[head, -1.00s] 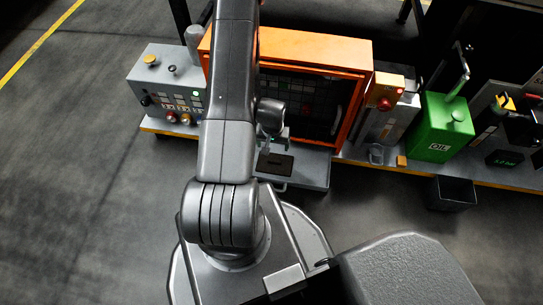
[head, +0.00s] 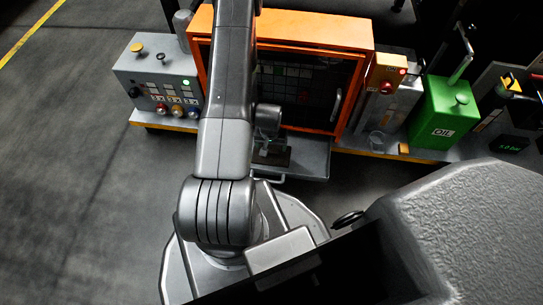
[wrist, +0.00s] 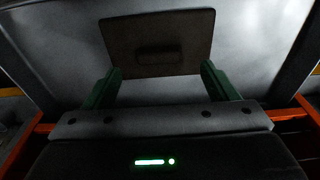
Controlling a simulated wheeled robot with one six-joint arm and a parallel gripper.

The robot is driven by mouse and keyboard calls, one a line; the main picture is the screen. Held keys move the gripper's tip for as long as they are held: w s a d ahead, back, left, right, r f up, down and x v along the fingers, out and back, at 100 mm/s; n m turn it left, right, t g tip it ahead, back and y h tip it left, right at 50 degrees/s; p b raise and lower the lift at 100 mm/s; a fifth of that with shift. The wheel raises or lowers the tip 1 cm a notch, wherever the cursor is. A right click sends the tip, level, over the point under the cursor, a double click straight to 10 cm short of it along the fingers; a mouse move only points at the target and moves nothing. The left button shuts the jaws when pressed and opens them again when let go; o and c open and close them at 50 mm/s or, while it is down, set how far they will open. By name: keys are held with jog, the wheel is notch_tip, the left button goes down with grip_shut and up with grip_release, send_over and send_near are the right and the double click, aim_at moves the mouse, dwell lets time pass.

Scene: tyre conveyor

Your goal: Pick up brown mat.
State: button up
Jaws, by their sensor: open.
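The brown mat (wrist: 158,30) is a flat dark rectangle with a small raised or recessed bar in its middle. It lies on a grey tray (wrist: 255,45) in the wrist view. In the head view the mat (head: 276,157) shows only partly, on the grey tray (head: 312,160) below the orange-framed cabinet. My gripper (wrist: 160,76) is open, with its two green fingers apart on either side of the mat's near edge. Nothing is between the fingers but the view of the mat. The height of the fingers above it is hard to tell.
The orange cabinet (head: 318,40) stands directly behind the tray. A grey control box (head: 158,80) with buttons is at left, and a green oil can (head: 446,112) is at right. A small orange block (head: 403,148) lies on the shelf. Floor at left is clear.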

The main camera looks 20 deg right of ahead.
aim_at(272, 151)
jog(key=f, duration=0.1)
jog(key=f+b, duration=0.1)
jog(key=f, duration=0.1)
jog(key=f+b, duration=0.1)
jog(key=shift+w+d+f, duration=0.2)
jog(key=shift+w, duration=0.05)
jog(key=shift+r, duration=0.1)
jog(key=c, duration=1.1)
jog(key=shift+r, duration=0.15)
